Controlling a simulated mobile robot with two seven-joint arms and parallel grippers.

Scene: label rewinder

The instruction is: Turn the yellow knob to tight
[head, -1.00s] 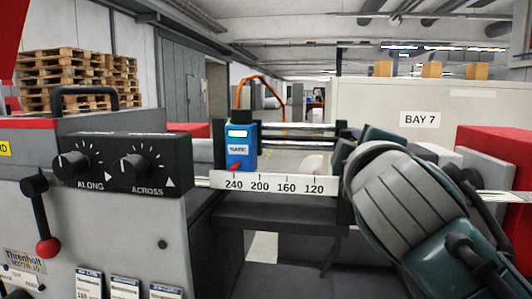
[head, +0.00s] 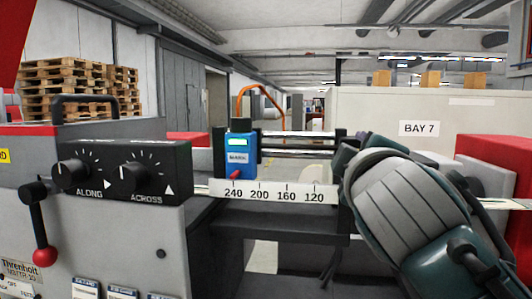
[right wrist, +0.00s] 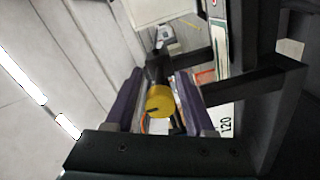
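The yellow knob (right wrist: 160,101) shows in the right wrist view, with a dark slot or mark on its face. I cannot read its setting. My right gripper (right wrist: 160,84) has its two purple-grey fingers on either side of the knob. The fingers look apart, with narrow gaps beside the knob; firm contact cannot be made out. My left gripper is in neither view.
A white scale (head: 273,192) marked 240 to 120 runs across the machine, under a blue sensor (head: 238,158). A black panel with two dials (head: 122,175) and a red-tipped lever (head: 43,254) are at left. A BAY 7 partition (head: 385,105) stands behind.

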